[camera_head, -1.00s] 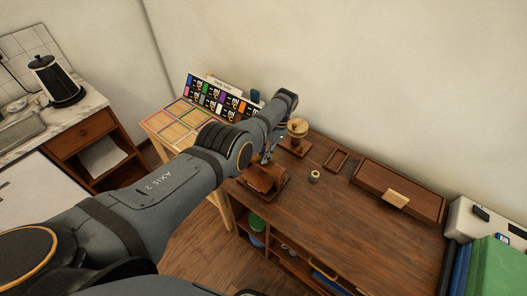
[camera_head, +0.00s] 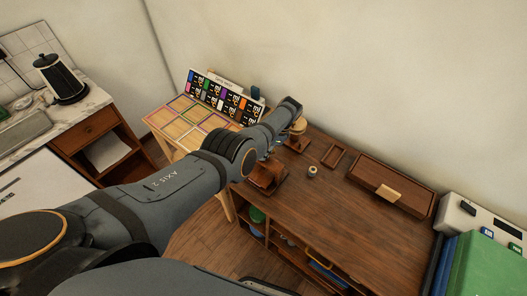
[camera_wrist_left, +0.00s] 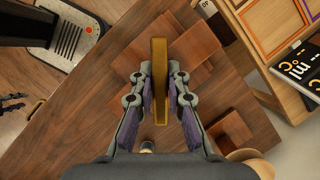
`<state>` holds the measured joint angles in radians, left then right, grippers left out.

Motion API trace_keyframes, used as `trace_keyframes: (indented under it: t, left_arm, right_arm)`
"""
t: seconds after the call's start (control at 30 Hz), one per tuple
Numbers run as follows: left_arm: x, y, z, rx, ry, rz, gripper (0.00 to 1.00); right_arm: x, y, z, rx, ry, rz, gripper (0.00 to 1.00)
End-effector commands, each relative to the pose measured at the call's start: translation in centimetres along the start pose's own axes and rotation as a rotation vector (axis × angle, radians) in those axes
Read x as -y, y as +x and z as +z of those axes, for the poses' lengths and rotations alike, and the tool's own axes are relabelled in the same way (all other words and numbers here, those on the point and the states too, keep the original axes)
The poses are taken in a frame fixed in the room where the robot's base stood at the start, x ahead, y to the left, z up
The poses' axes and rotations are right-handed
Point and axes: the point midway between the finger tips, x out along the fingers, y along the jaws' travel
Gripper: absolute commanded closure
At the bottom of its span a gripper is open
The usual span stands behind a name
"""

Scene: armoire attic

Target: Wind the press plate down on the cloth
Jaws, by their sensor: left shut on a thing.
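The small wooden press (camera_head: 266,180) stands at the left end of the brown desk, partly behind my left arm. In the left wrist view the press's wooden parts (camera_wrist_left: 195,48) lie below a brass-coloured bar (camera_wrist_left: 160,60), which looks like its handle. My left gripper (camera_wrist_left: 161,92) has its purple-padded fingers on either side of this bar and is shut on it. In the head view the fingers are hidden by the arm. I cannot make out the cloth or the gap under the plate. My right gripper is not in view.
A round wooden stand (camera_head: 298,127), a small spool (camera_head: 312,171), a shallow tray (camera_head: 334,155) and a long wooden box (camera_head: 390,187) are on the desk (camera_head: 330,220). The desk's front middle is clear.

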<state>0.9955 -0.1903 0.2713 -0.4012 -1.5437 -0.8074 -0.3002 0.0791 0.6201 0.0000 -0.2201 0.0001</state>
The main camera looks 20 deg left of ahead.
Motion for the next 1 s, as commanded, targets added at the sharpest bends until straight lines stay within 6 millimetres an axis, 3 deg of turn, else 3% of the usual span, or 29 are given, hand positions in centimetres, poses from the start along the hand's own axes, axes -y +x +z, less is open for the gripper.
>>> trace_keyframes:
  t: [0.23,0.27,0.43,0.77,0.93,1.0]
  left_arm:
    - [0.1,-0.1,-0.1,-0.003,-0.001,-0.003,1.0]
    - [0.1,-0.1,-0.1,-0.003,-0.001,-0.003,0.84]
    - [0.1,-0.1,0.0,-0.002,-0.001,-0.002,0.62]
    - [0.0,-0.3,-0.1,-0.002,-0.001,-0.001,0.62]
    - [0.0,-2.4,-0.1,-0.005,-0.001,-0.002,0.62]
    - [0.1,-4.4,-0.1,-0.006,-0.002,-0.004,0.62]
  right_arm:
    - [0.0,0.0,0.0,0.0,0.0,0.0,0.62]
    - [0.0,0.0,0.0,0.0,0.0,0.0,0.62]
    - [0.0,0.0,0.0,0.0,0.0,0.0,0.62]
    - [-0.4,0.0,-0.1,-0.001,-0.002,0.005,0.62]
    - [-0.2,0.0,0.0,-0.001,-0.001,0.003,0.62]
    - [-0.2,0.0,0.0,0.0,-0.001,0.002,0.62]
